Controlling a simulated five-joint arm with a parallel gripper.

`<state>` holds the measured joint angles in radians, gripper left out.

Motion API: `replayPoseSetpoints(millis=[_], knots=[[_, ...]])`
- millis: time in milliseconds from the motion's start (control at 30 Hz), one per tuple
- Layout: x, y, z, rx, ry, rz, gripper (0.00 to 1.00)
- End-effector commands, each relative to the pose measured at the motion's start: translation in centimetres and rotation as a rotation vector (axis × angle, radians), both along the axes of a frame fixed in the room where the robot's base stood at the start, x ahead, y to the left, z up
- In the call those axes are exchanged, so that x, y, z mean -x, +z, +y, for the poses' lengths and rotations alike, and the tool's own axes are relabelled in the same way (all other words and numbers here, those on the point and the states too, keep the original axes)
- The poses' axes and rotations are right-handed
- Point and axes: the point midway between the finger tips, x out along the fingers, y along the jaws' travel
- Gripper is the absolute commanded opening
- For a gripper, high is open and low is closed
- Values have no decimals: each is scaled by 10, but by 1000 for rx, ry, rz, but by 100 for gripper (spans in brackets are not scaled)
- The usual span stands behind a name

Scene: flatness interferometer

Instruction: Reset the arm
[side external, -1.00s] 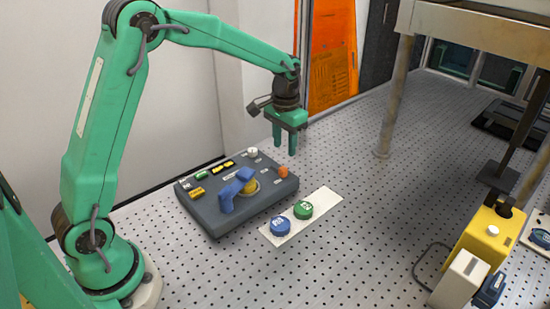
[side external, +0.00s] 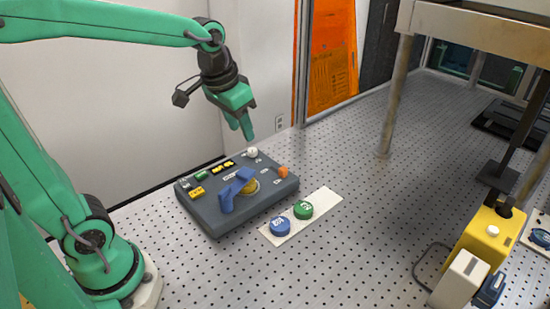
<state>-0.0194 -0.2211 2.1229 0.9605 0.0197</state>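My gripper (side external: 246,130) is in the side external view, above the back edge of a dark grey control box (side external: 212,222). Its green fingers point down and to the right, and they overlap in this view, so I cannot tell whether they are apart. I see nothing held at the fingertips. The fingertips look close to a white knob (side external: 252,153) at the box's back corner, but I see a gap between them. My arm reaches in from the left, its upper link nearly level.
The box carries a blue lever (side external: 232,190) and an orange knob (side external: 283,172). A white plate (side external: 323,196) with a blue button (side external: 280,226) and a green button (side external: 303,209) lies beside it. A yellow device (side external: 487,240) stands right. The middle of the perforated table (side external: 370,220) is clear.

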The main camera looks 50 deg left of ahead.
Motion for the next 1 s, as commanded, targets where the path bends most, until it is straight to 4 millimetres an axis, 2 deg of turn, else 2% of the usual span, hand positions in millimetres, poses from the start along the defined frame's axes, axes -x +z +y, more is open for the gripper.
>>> replayPoseSetpoints(millis=[267,600,800,1000], knots=[[51,9,-3,1,-1,-91,40],[102,3,-6,4,-1,-185,40],[115,-2,-7,5,-2,-211,40],[116,-3,-7,5,-1,-213,40]])
